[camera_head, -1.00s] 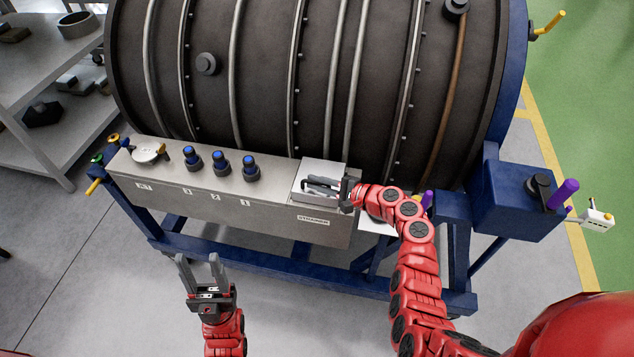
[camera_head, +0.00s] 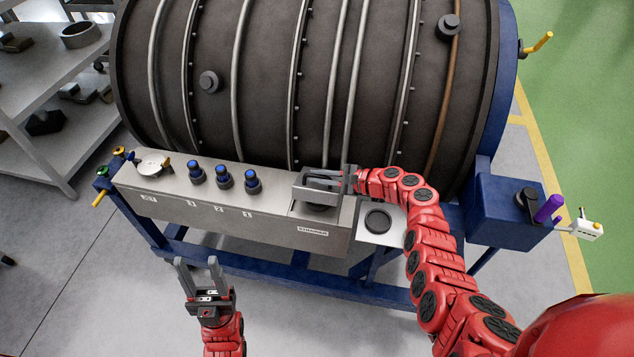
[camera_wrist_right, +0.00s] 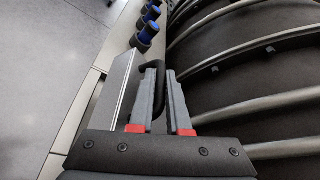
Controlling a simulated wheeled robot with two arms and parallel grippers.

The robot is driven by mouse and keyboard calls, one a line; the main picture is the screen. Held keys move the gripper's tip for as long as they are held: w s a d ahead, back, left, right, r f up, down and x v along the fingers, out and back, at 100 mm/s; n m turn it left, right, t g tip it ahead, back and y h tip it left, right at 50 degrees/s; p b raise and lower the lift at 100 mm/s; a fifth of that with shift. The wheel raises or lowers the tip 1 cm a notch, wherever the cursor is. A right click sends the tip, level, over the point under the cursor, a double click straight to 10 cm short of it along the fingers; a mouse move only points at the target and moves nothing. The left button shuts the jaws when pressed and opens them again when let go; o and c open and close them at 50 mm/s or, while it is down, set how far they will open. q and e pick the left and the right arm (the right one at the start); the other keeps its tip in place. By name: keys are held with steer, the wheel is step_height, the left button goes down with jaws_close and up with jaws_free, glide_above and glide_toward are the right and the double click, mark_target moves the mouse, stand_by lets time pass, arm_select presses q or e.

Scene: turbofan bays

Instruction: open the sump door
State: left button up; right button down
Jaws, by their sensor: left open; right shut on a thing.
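The sump door (camera_head: 308,197) is a small grey metal lid on the right end of the long grey box, above the STRAINER label. It stands tilted up, with a dark opening showing below it. In the right wrist view the door panel (camera_wrist_right: 118,88) stands steeply beside the fingers. My right gripper (camera_head: 328,184) is shut on the door's black bar handle (camera_wrist_right: 154,52), which shows between the fingers in the wrist view. The fingers partly hide the door in the head view. My left gripper (camera_head: 197,272) is open and empty, in front of the box and apart from it.
The grey box (camera_head: 200,205) carries several blue-topped caps (camera_head: 223,178) and a round white cap (camera_head: 153,165). A large dark engine drum (camera_head: 270,85) rises behind it. A white plate with a black ring (camera_head: 378,220) sits right of the box. Floor in front is clear.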

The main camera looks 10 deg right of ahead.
steer(key=shift+w+d+r, duration=0.15)
steer(key=shift+w+d, duration=0.1)
steer(key=shift+w, duration=0.1)
steer(key=shift+w+d+r+m+g+b, duration=0.1)
steer(key=shift+w+r+m+g+b, duration=0.1)
steer(key=shift+w+m+b, duration=0.3)
steer(key=shift+w+d+r+m+g+b, duration=0.1)
steer(key=shift+w+m+g+b, duration=0.1)
steer(key=shift+b, duration=0.45)
steer(key=shift+w+d+r+b, duration=0.1)
steer(key=shift+w+r+b, duration=0.15)
steer(key=shift+b, duration=0.1)
steer(key=shift+w+r, duration=0.1)
steer(key=c, duration=1.2)
jaws_free()
steer(key=shift+o, duration=0.2)
steer(key=shift+d, duration=0.1)
